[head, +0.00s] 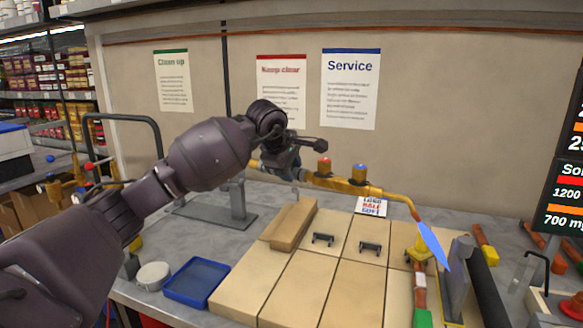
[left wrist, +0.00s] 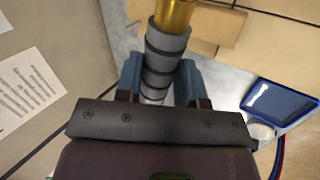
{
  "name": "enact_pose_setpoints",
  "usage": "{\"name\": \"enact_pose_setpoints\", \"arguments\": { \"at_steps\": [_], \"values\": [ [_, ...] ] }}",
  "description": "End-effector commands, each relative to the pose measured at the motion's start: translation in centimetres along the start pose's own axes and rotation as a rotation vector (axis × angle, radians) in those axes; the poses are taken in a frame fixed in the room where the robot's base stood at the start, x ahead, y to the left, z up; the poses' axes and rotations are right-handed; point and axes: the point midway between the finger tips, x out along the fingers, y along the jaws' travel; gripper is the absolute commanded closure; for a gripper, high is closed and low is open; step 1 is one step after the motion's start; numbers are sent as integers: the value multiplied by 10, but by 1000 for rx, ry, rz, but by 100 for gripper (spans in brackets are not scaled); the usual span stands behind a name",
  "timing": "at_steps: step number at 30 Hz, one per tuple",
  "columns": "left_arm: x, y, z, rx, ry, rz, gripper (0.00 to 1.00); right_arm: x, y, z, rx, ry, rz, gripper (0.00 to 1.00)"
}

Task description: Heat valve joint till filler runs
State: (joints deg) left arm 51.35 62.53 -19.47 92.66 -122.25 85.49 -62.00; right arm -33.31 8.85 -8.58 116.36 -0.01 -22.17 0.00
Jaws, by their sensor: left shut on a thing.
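My left gripper (head: 284,160) is shut on a brass torch (head: 345,187) with a red knob and a blue knob. In the left wrist view my left gripper's fingers (left wrist: 160,84) close around the torch's ribbed grey handle (left wrist: 164,50). The torch's bent neck reaches right, and a blue flame (head: 433,245) points down and right from its tip. The flame shows beside a yellow valve (head: 418,247) and a grey upright plate (head: 457,265). I cannot tell whether the flame touches the valve joint, or whether filler runs. My right gripper is out of view.
Tan blocks (head: 295,285) cover the middle of the bench, with two small dark brackets on them. A blue tray (head: 196,283) and a white round container (head: 153,275) stand at left. A dark cylinder (head: 481,280) and red-and-yellow pieces (head: 484,243) lie right of the plate.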

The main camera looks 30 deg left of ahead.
Motion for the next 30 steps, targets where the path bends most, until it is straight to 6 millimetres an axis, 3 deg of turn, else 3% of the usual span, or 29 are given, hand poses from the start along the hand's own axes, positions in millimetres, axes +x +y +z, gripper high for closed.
{"name": "enact_pose_setpoints", "arguments": {
  "at_steps": [11, 30],
  "values": [
    [3, 0, -1, 45, -35, 5, 93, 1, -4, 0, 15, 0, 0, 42],
    [37, -23, 0, 45, -34, 4, 93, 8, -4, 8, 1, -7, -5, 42]
  ]
}}
